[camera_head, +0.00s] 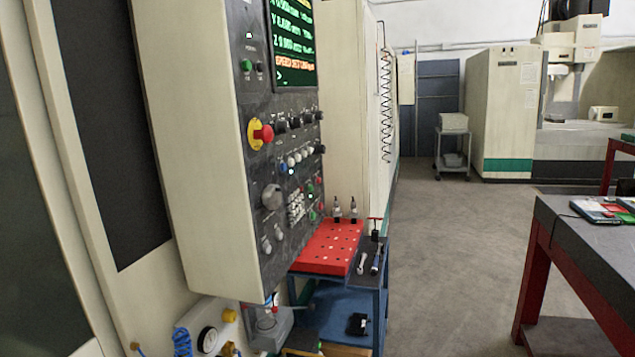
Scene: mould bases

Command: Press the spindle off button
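The machine's control panel (277,170) stands at left centre, seen at a steep angle from its left side. Its dark face carries a lit screen (292,40), a red emergency knob (263,133) on a yellow ring, dials and several small buttons. A small red button (319,181) sits near the panel's right edge, beside a green button (310,188). Another green button (312,215) is lower down. The labels are too small to read, so I cannot tell which one is spindle off. My gripper is not in view, and nothing touches the panel.
A blue cart with a red tool tray (325,250) stands just right of the panel's lower end. A pressure gauge (207,340) is below the panel. A dark-topped workbench (580,235) is at right. Open floor (450,250) lies between cart and bench.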

